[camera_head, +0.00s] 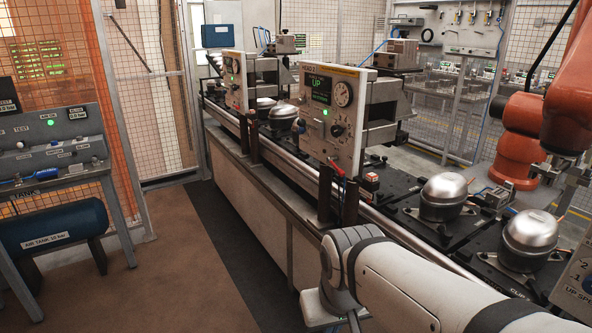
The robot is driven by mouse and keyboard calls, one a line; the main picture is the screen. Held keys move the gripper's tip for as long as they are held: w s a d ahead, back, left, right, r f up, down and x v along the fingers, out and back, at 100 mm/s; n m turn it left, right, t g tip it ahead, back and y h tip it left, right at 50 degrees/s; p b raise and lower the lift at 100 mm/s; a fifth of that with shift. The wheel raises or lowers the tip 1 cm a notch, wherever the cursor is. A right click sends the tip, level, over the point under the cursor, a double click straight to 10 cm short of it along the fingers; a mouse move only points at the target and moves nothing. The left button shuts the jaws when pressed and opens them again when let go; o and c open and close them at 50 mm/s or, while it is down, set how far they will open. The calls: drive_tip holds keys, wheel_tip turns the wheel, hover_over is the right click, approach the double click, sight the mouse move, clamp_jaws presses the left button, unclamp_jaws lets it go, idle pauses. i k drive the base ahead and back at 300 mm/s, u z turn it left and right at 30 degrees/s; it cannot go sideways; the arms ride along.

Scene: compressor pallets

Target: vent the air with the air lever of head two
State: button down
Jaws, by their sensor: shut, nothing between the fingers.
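The nearer press head (332,105) stands over the conveyor line and looks like head two, though its label is too small to read surely. Its panel has a green "UP" display (317,85), a round gauge (343,94), a green lamp (325,112) and a dark knob (337,130). A small red handle (337,168) shows at the panel's lower edge; it may be the air lever, but I cannot tell its position. My white arm reaches in from the lower right, its joint left of the line. My gripper's fingers do not show.
A farther head (233,80) stands behind. Silver compressors (443,190) sit on black pallets along the line. Dark posts (325,195) stand at its near edge. An orange robot arm (520,115) is at right. An air tank bench (55,150) is at left. The brown floor between is clear.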

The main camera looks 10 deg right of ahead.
sight(336, 167)
drive_tip(key=z, duration=0.15)
drive_tip(key=i, duration=0.9)
drive_tip(key=u, duration=0.05)
